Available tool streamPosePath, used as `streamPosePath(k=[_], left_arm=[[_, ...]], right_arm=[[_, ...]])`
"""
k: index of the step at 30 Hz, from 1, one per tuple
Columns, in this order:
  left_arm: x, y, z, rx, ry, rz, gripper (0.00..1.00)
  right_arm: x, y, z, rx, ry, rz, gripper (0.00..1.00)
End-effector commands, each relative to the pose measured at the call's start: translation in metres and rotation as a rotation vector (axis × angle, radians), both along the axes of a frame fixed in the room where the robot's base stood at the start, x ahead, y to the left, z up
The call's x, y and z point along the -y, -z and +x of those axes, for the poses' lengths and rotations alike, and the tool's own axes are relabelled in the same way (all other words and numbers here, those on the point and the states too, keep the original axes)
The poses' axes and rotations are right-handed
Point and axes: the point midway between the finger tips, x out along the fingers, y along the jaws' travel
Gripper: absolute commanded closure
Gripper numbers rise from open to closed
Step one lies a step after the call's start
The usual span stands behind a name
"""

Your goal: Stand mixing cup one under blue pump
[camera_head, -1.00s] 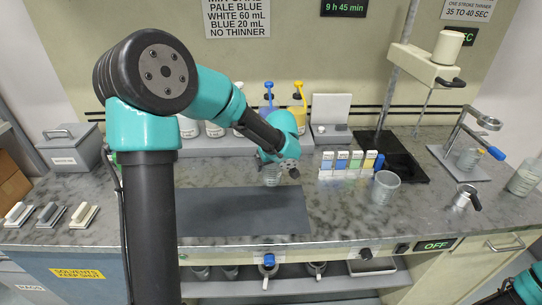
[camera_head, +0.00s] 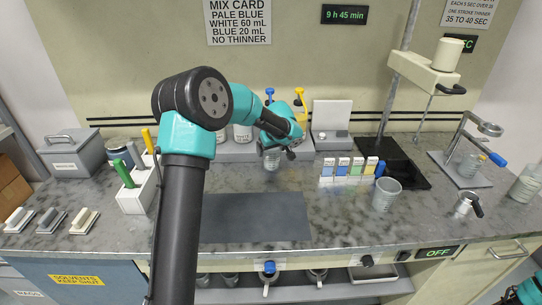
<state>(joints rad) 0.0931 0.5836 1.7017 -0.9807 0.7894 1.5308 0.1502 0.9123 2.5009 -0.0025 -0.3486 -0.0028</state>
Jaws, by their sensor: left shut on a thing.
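A clear mixing cup (camera_head: 271,163) hangs upright in my left gripper (camera_head: 270,149), which is shut on it. The cup is at the front edge of the bottle shelf, below and in front of the blue pump (camera_head: 269,94). I cannot tell whether its base touches the counter. My forearm hides the lower part of the blue pump and its bottle. A second clear cup (camera_head: 385,195) stands on the counter to the right. Of my right arm only a teal part shows in the bottom right corner; its gripper is out of view.
The yellow pump (camera_head: 299,98) stands right of the blue one. White bottles (camera_head: 242,133) stand on the shelf to the left. A dark mat (camera_head: 255,217) in front is clear.

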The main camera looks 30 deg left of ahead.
Motion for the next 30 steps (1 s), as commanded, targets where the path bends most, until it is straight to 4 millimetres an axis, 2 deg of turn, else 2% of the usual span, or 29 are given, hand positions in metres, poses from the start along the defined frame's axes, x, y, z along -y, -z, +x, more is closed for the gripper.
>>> streamPosePath(k=[5,14,26,27,30], left_arm=[[-0.003,0.001,0.005,0.000,-0.001,0.000,0.38],[-0.003,0.035,0.005,-0.002,0.001,0.000,0.38],[-0.003,0.039,0.005,-0.001,0.000,-0.001,0.38],[-0.003,0.039,0.005,-0.001,0.000,-0.001,0.11],[-0.003,0.039,0.005,-0.001,0.000,-0.001,0.01]], right_arm=[[0.000,0.000,0.000,0.000,0.000,0.000,1.00],[0.000,0.000,0.000,0.000,0.000,0.000,1.00],[0.000,0.000,0.000,0.000,0.000,0.000,1.00],[0.000,0.000,0.000,0.000,0.000,0.000,1.00],[0.000,0.000,0.000,0.000,0.000,0.000,1.00]])
